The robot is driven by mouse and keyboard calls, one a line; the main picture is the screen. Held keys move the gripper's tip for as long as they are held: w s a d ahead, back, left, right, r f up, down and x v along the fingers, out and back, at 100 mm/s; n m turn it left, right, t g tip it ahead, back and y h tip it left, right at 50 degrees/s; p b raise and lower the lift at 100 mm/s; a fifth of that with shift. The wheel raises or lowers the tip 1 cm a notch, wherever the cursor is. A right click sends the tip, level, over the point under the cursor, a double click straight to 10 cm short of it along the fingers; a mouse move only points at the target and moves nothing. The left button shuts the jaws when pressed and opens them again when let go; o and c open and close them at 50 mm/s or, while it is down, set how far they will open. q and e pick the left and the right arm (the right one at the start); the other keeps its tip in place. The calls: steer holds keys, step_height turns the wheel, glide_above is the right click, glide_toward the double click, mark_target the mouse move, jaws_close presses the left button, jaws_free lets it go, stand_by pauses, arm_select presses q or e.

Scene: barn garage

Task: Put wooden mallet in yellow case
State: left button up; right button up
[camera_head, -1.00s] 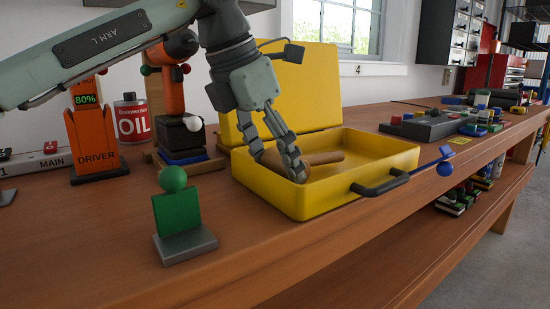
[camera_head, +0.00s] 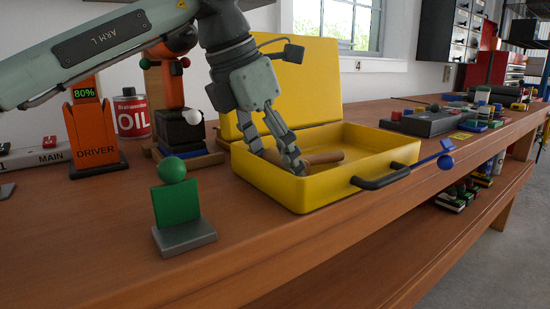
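The yellow case (camera_head: 340,190) stands open on the workbench, its lid raised at the back and its black handle at the front. The wooden mallet (camera_head: 322,159) is inside the case, partly hidden by my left gripper; its brown handle shows lying toward the right. My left gripper (camera_head: 290,166) reaches down into the left part of the case, its fingers at the mallet. The fingers hide their contact with the mallet, so I cannot tell whether they grip it. My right gripper is not in view.
A green block with a ball on a grey base (camera_head: 177,208) stands left of the case. An orange driver station (camera_head: 95,135), a red oil can (camera_head: 131,115) and an orange-and-black tool (camera_head: 178,95) stand behind it. A grey device (camera_head: 425,122) lies to the right. The front left bench is clear.

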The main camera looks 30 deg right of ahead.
arm_select(q)
steer(key=shift+f, duration=0.2)
steer(key=o, duration=1.4)
steer(key=v, duration=1.2)
